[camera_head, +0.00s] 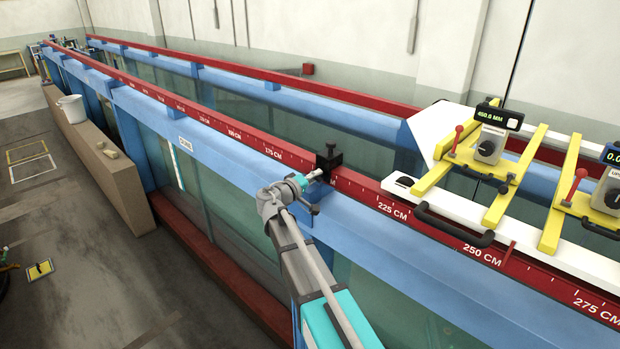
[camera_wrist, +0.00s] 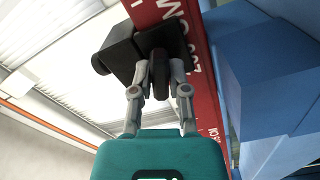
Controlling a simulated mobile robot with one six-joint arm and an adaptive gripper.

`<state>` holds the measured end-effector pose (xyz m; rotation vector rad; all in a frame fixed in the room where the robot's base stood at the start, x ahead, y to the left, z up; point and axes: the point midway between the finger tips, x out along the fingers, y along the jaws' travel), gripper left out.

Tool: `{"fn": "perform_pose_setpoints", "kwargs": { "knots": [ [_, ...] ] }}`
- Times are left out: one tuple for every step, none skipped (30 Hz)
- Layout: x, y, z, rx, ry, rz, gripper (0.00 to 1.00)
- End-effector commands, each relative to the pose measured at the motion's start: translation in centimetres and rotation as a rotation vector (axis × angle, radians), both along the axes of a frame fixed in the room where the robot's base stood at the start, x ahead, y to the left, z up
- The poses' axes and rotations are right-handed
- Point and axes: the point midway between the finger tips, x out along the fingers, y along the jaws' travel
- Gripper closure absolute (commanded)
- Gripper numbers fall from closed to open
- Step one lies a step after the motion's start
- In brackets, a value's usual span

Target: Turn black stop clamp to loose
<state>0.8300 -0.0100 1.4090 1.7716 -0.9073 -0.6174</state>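The black stop clamp (camera_head: 329,158) sits on the red scale rail (camera_head: 352,184) in the head view, left of the 225 CM mark. My gripper (camera_head: 318,174) reaches the clamp from the near side. In the wrist view my gripper (camera_wrist: 162,70) has its two grey fingers on either side of the knob, close to it or touching it. Firm contact cannot be made out.
A white carriage (camera_head: 404,187) with yellow frames (camera_head: 432,176), a black handle (camera_head: 452,226) and a 450.6 MM display (camera_head: 490,116) stands right of the clamp. The blue flume beam (camera_head: 240,160) runs below the rail. A white bucket (camera_head: 72,109) stands at the far left.

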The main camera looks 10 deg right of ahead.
Motion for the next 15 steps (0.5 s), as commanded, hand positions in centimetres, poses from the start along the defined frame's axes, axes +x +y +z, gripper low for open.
{"fn": "perform_pose_setpoints", "kwargs": {
  "knots": [
    [0.06, -0.12, 0.06, -0.001, -0.001, -0.003, 0.67],
    [0.05, -0.10, 0.06, -0.001, -0.001, -0.002, 0.62],
    [0.04, -0.07, 0.04, 0.000, 0.000, -0.001, 0.54],
    [0.03, -0.05, 0.03, 0.000, 0.000, -0.001, 0.49],
    [0.03, -0.03, 0.03, 0.000, -0.001, -0.001, 0.46],
    [0.02, -0.01, 0.02, 0.001, -0.001, 0.000, 0.46],
    [0.01, 0.01, 0.02, 0.001, -0.001, 0.000, 0.46],
    [0.02, 0.02, 0.01, 0.001, -0.001, 0.000, 0.46],
    [0.01, 0.04, 0.00, 0.001, 0.000, 0.000, 0.46],
    [0.00, 0.05, 0.00, 0.001, 0.000, 0.000, 0.46],
    [0.00, 0.06, -0.01, 0.001, 0.000, 0.000, 0.46],
    [-0.01, 0.07, -0.01, 0.001, 0.000, 0.001, 0.46],
    [-0.01, 0.08, -0.01, 0.001, 0.000, 0.001, 0.46],
    [-0.01, 0.09, -0.01, 0.002, -0.001, 0.001, 0.46],
    [-0.02, 0.11, -0.01, 0.002, -0.001, 0.001, 0.46]
  ]
}}
